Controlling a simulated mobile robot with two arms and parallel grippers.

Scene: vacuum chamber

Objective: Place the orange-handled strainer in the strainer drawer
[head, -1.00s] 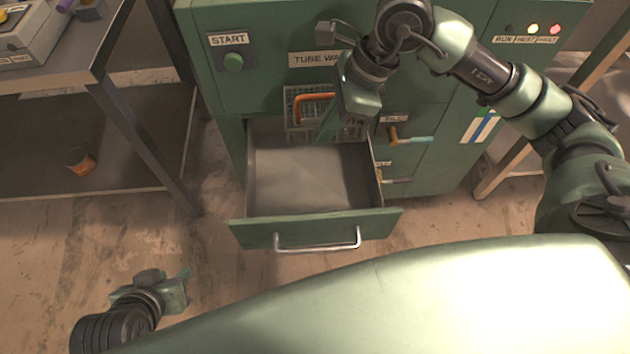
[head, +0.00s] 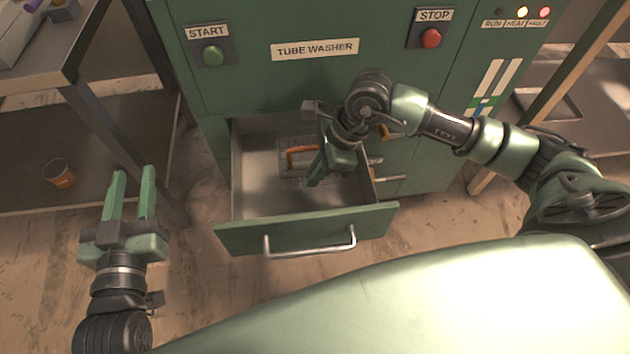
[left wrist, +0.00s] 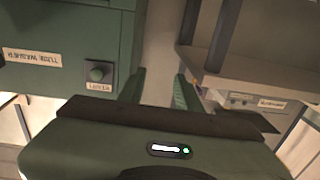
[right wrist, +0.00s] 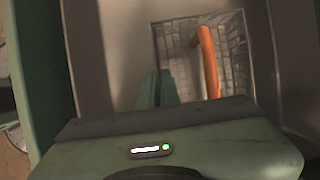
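The orange-handled strainer (head: 291,172) is a wire-mesh basket with an orange arched handle. In the head view it is inside the open strainer drawer (head: 250,197), toward the back. I cannot tell whether its base touches the drawer floor. My right gripper (head: 318,175) points down at the strainer's right side. In the right wrist view the strainer (right wrist: 232,45) fills the upper middle. The right fingers (right wrist: 157,88) are close together at its left wall, with the handle beside them; they seem shut on that wall. My left gripper (head: 133,190) is open and empty, left of the drawer.
The green tube washer (head: 260,80) stands behind the drawer, with a start button (head: 212,55) and a stop button (head: 431,38). A table with a lower shelf stands left, an orange cup (head: 58,173) on the shelf. The drawer's front half is clear.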

